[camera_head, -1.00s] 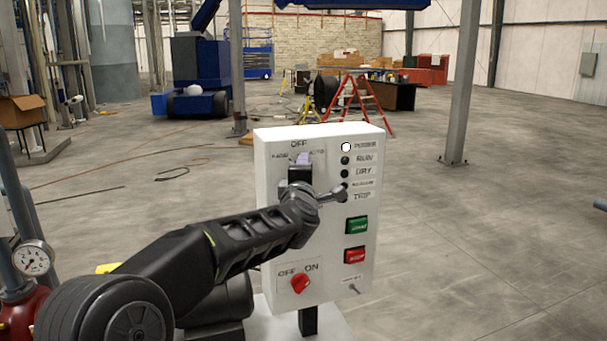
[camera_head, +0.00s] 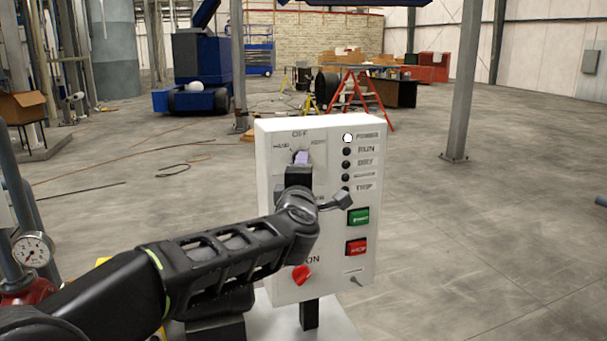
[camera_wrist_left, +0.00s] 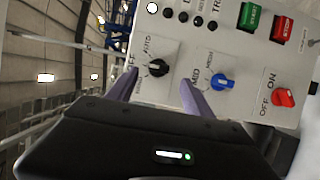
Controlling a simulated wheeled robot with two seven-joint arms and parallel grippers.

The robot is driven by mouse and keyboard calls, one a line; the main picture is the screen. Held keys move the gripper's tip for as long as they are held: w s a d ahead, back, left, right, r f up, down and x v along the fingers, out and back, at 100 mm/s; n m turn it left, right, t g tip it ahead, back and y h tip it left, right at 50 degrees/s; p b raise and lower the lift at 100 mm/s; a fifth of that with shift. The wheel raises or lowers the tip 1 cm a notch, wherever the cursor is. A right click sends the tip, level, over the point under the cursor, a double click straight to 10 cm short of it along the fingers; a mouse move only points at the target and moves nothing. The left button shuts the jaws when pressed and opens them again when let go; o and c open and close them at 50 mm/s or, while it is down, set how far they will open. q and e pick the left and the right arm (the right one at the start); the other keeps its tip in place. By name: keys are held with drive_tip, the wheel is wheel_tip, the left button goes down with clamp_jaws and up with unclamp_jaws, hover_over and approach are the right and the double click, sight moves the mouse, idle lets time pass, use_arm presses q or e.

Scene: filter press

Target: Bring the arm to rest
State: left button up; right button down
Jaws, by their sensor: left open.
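My left gripper (camera_head: 302,160) is in front of the upper left of a white control panel (camera_head: 325,230) in the head view. In the left wrist view its two purple fingers (camera_wrist_left: 160,85) are apart with nothing held. A black selector knob (camera_wrist_left: 158,67) on the panel shows between and beyond the fingertips, and I see no contact. A blue knob (camera_wrist_left: 222,81) is just right of the right finger. In the head view my gripper and arm hide the blue knob and most of the black one. My right gripper is not in view.
The panel carries a red knob (camera_head: 302,274), a green button (camera_head: 358,216), a red button (camera_head: 356,247) and a white lit lamp (camera_head: 347,138). A pressure gauge (camera_head: 33,249) is at left. Open floor (camera_head: 480,230) lies right of the panel.

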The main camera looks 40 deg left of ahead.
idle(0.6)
